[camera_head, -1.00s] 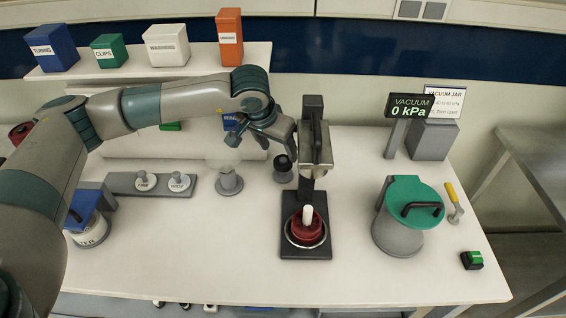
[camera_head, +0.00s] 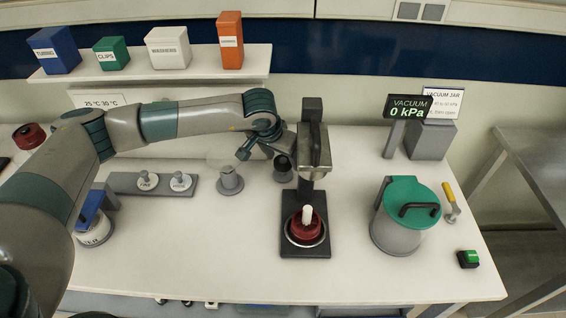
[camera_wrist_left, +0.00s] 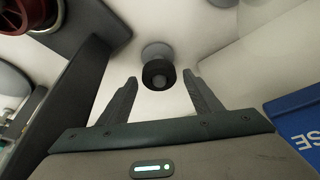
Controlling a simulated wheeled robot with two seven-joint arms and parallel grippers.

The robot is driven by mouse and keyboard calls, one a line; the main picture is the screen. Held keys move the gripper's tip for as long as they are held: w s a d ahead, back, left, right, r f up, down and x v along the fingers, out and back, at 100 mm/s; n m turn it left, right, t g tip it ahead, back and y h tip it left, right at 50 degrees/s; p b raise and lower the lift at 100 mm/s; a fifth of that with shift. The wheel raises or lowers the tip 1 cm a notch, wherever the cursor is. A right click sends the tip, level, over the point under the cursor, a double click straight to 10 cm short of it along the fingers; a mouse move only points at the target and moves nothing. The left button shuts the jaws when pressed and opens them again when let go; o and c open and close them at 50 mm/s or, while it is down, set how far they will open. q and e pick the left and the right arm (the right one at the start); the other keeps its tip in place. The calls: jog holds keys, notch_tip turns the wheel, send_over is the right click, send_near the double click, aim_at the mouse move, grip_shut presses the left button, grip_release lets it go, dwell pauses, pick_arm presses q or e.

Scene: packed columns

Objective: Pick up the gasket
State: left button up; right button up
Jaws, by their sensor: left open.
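The dark round piece that I take for the gasket (camera_wrist_left: 158,75) sits on a small grey stand in the left wrist view. In the head view the same dark piece (camera_head: 283,163) stands just left of the black press, partly hidden by my gripper. My left gripper (camera_wrist_left: 160,78) is open, and the dark piece shows between its two fingertips; I cannot tell how far beyond them it lies. In the head view the left hand is bent down above the stand. My right gripper is not in view.
A black press (camera_head: 314,150) with a red cup (camera_head: 305,226) stands close right of the hand. A clear-topped stand (camera_head: 229,182) is just left. A green-lidded jar (camera_head: 405,220) stands further right. A shelf (camera_head: 200,69) runs behind. The front table is clear.

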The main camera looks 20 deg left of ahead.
pick_arm(q)
jog(key=shift+c, duration=0.2)
jog(key=c, duration=1.1)
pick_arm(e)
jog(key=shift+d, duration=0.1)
pick_arm(q)
jog(key=shift+o, duration=0.2)
jog(key=shift+r, duration=0.1)
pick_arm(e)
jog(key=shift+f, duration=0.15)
